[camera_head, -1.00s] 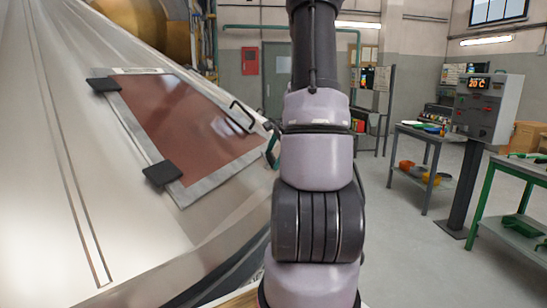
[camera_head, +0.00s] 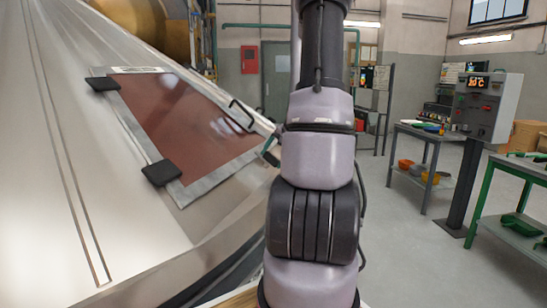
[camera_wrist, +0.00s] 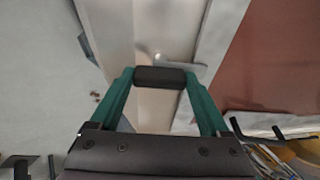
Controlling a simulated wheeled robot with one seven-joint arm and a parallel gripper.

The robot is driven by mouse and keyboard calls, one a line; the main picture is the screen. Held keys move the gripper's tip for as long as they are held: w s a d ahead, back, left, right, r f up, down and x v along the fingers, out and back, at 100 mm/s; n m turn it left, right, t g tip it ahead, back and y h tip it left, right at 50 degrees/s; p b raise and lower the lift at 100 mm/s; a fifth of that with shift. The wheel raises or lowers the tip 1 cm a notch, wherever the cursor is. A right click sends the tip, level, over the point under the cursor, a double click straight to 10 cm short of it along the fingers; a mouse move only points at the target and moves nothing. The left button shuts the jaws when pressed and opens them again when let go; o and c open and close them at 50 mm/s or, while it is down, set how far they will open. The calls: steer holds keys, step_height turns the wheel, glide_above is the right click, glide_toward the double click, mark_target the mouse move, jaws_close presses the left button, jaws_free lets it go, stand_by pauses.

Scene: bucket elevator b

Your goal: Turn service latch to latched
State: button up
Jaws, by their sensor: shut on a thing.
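The hatch panel (camera_head: 185,125) on the sloped metal housing has a red-brown face, a grey frame, two black hinges and a dark bar handle (camera_head: 238,115). My gripper (camera_wrist: 159,84) is at the panel's edge. Its green fingers close on a dark, rounded grip of the service latch (camera_wrist: 159,76), which spans between the fingertips. A pale metal part shows just beyond the grip. In the head view my arm hides most of the gripper and the latch; only a green bit shows beside the panel's right corner. The latch's exact angle cannot be told.
The sloped housing (camera_head: 60,200) fills the left. On the right stand a control box on a post (camera_head: 490,105), a shelf table with bowls (camera_head: 425,150) and a green-legged bench (camera_head: 520,175). The floor between my arm and these tables is clear.

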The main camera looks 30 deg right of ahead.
stand_by(0.4)
steer(key=o, duration=1.2)
steer(key=v, duration=1.1)
steer(key=shift+f, duration=0.1)
steer(key=s+a+r+n, duration=0.2)
steer(key=a+r, duration=0.1)
steer(key=a, duration=0.5)
steer(key=s+a+r+n+g, duration=0.1)
steer(key=s+a+r+n, duration=0.1)
steer(key=a+r, duration=0.35)
steer(key=s+a+r+n, duration=0.1)
steer(key=s+a+n, duration=0.15)
steer(key=a, duration=0.65)
steer(key=shift+n+t, duration=0.4)
steer(key=shift+n, duration=0.25)
steer(key=s+a, duration=0.2)
steer(key=s+a+r, duration=0.1)
steer(key=s+a, duration=0.1)
steer(key=s, duration=0.1)
steer(key=s+a+r, duration=0.1)
steer(key=s, duration=0.1)
steer(key=shift+s+a+r, duration=0.25)
steer(key=shift+s+a, duration=0.15)
